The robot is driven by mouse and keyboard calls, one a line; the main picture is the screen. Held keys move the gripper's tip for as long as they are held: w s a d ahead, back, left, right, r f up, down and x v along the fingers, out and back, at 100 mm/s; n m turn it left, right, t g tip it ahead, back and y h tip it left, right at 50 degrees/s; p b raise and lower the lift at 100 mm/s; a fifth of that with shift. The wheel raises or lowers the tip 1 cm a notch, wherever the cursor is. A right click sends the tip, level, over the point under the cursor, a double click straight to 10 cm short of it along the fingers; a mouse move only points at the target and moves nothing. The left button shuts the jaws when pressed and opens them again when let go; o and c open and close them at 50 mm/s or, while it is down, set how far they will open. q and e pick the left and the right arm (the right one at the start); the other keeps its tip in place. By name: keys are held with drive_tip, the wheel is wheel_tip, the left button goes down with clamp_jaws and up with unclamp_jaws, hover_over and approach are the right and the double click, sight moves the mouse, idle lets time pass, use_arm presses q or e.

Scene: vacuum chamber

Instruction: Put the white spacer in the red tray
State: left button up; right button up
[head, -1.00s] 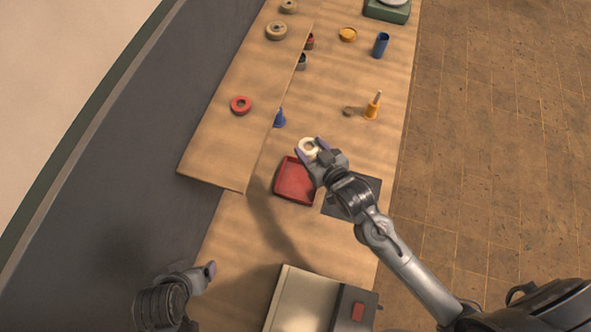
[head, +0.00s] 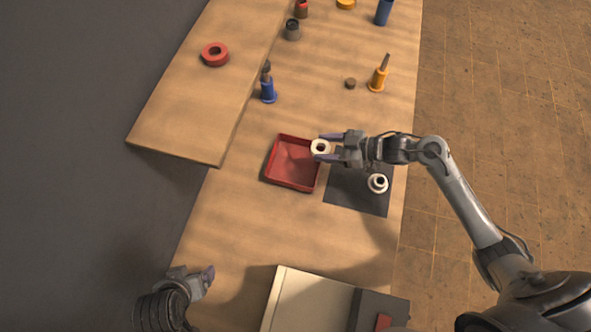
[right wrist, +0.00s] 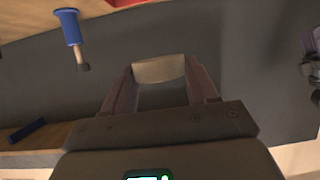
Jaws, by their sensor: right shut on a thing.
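The white spacer (head: 314,147), a pale ring with a dark hole, is between the fingers of my right gripper (head: 321,147), which is shut on it. The spacer also shows in the right wrist view (right wrist: 158,69) as a cream band spanning the fingertips. In the head view it overlaps the upper right rim of the empty red tray (head: 288,168); its height above the tray is hard to tell. My left gripper (head: 204,277) is at the lower left, far from the tray, and its finger opening is unclear.
A white stepped ring piece (head: 378,184) stands on a dark mat (head: 350,192) right of the tray. A box (head: 310,302) is at the bottom.

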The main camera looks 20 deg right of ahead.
drive_tip(key=w+d+f+b, duration=0.2)
drive_tip(key=w+d+b, duration=0.1)
drive_tip(key=d+b, duration=0.1)
drive_tip(key=b, duration=0.3)
hover_over(294, 157)
wheel_tip(294, 157, down, 7)
drive_tip(key=shift+f, duration=0.1)
use_arm(q)
drive_tip(key=shift+f, duration=4.5)
use_arm(e)
drive_tip(key=shift+a+f, duration=0.1)
drive_tip(key=shift+f, duration=1.95)
